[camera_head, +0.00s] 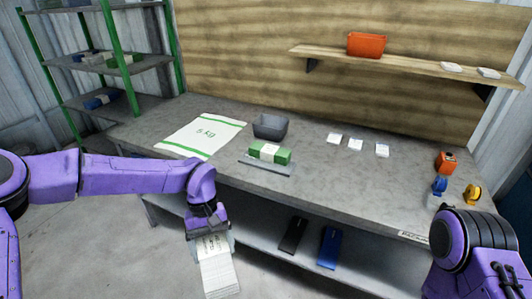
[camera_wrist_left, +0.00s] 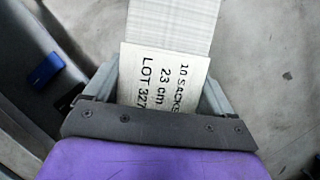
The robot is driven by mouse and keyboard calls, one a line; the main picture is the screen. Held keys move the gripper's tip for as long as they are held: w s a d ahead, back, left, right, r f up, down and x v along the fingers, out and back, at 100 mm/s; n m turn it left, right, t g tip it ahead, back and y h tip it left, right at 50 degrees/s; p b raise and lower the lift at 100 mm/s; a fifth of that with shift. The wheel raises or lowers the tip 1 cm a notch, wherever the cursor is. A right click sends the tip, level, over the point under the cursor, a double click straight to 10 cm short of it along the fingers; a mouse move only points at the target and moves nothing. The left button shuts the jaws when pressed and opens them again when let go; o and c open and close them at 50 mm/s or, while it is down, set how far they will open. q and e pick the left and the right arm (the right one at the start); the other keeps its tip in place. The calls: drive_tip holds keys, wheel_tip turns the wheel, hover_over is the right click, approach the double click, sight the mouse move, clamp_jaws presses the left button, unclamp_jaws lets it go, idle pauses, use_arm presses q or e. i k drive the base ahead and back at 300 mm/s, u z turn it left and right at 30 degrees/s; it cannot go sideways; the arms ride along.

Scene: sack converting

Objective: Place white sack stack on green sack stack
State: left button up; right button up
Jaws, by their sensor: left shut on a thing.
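The white sack stack (camera_head: 219,272) hangs from my left gripper (camera_head: 208,232) in front of the bench, clear of the bench top. In the left wrist view the white sack stack (camera_wrist_left: 172,20) sits between the two fingers, with a printed label reading "10 sacks, 23 cm, LOT 327". My left gripper is shut on it. The green sack stack (camera_head: 283,156) has a white band and lies on a flat grey plate (camera_head: 262,168) near the bench's front edge, up and right of my left gripper. My right arm shows at lower right, but its gripper is out of view.
On the bench (camera_head: 330,190) are a flat white 5 kg sack (camera_head: 203,135), a grey bin (camera_head: 270,127), several small white stacks (camera_head: 355,145) and tape rolls (camera_head: 440,186). A lower shelf holds black and blue items (camera_head: 330,247). The bench edge lies beyond my gripper.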

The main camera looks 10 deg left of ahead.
sight(270, 149)
drive_tip(key=z, duration=0.45)
drive_tip(key=i, duration=0.45)
drive_tip(key=z, duration=0.3)
